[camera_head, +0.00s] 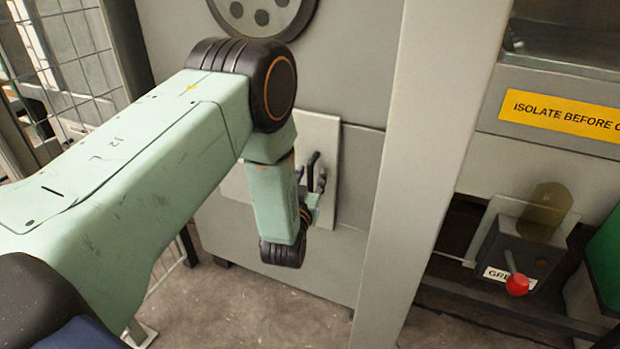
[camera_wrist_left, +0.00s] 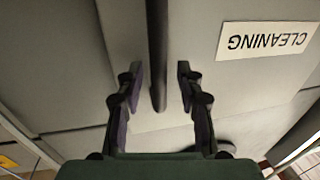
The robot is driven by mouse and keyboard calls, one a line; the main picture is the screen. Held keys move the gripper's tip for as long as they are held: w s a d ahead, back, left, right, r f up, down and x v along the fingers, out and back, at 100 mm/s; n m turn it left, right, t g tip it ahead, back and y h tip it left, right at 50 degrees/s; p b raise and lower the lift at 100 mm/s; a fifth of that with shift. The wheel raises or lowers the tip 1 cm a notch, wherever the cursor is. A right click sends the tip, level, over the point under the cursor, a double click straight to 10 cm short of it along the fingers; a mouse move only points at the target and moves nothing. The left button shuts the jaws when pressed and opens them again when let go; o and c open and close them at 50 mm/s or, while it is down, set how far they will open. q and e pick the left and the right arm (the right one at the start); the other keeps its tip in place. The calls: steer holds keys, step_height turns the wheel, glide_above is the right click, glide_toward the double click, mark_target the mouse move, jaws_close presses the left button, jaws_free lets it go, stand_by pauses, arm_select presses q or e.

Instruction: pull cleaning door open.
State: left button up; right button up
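The cleaning door is a light grey panel (camera_head: 329,138) on the grey machine in the head view, partly hidden behind my left arm. In the left wrist view its white label (camera_wrist_left: 267,40) reads CLEANING, upside down. A dark bar handle (camera_wrist_left: 157,45) stands out from the door. My left gripper (camera_wrist_left: 159,72) is open, with one finger on each side of the handle and gaps visible on both sides. In the head view the left gripper (camera_head: 315,185) is small and partly hidden by my wrist, close to the door. My right gripper is not in view.
A pale upright post (camera_head: 430,150) stands right of the door. Beyond it are a yellow ISOLATE BEFORE sign (camera_head: 560,117) and a box with a red-knobbed lever (camera_head: 517,284). A wire mesh fence (camera_head: 75,60) is at left. Bare floor (camera_head: 255,315) lies below.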

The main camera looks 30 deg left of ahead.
arm_select(q)
jaws_close()
stand_by(0.6)
